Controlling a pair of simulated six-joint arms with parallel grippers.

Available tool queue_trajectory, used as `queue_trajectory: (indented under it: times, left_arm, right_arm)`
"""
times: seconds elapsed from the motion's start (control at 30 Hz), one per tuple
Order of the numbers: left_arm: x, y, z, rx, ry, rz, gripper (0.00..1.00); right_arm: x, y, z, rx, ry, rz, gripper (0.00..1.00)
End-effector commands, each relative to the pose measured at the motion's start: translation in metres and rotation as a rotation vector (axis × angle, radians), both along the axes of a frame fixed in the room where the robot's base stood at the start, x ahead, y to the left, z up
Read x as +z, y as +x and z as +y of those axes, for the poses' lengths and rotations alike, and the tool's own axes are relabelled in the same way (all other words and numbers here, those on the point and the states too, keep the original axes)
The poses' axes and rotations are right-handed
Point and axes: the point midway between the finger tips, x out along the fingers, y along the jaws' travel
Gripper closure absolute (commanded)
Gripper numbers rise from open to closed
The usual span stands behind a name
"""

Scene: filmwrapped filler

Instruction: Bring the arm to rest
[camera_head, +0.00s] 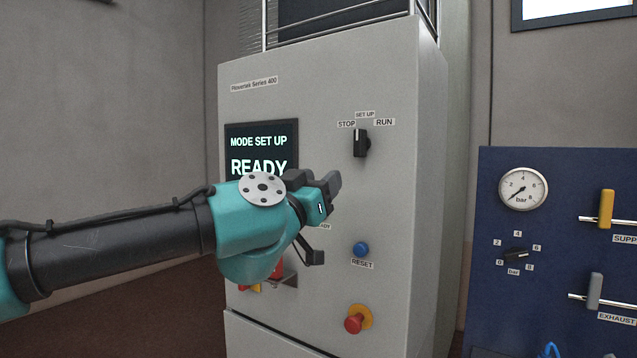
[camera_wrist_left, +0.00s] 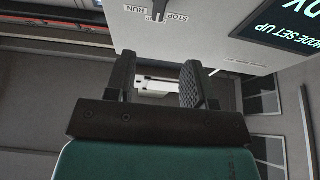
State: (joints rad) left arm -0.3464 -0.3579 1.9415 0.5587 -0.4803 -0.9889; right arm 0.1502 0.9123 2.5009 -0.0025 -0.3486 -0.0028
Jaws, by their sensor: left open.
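My left arm comes in from the left in the head view, teal and black. Its gripper (camera_head: 328,188) is in front of the grey control cabinet (camera_head: 310,100), at about the height of the lower edge of the screen (camera_head: 262,142). The screen reads MODE SET UP and READY. In the left wrist view the two black fingers of the gripper (camera_wrist_left: 158,85) stand apart with nothing between them. The black mode knob (camera_head: 361,143) is above and right of the gripper, clear of it; it also shows in the left wrist view (camera_wrist_left: 159,9). My right gripper is not in view.
A blue RESET button (camera_head: 361,249) and a red emergency stop (camera_head: 354,323) are on the cabinet below. My arm partly hides a red and yellow part (camera_head: 276,270). A blue panel (camera_head: 560,250) with a pressure gauge (camera_head: 523,189) and valve handles stands at right.

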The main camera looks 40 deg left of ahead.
Motion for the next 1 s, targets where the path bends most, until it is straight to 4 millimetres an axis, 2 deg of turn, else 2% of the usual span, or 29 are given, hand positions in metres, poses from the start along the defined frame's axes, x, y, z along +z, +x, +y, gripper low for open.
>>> queue_trajectory:
  times: [0.47,0.63,0.77,0.87,1.0]
  left_arm:
    - [0.000,0.000,0.000,0.000,0.000,0.001,0.51]
    - [-0.016,0.015,-0.007,-0.010,0.007,0.037,0.51]
    - [-0.053,0.045,-0.021,-0.036,0.018,0.118,0.51]
    - [-0.098,0.075,-0.035,-0.063,0.027,0.211,0.51]
    - [-0.171,0.112,-0.052,-0.102,0.027,0.357,0.51]
  right_arm:
    - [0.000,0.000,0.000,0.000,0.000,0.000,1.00]
    - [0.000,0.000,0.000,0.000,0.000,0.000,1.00]
    - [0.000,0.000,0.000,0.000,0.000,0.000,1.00]
    - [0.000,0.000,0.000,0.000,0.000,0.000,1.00]
    - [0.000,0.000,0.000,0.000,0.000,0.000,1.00]
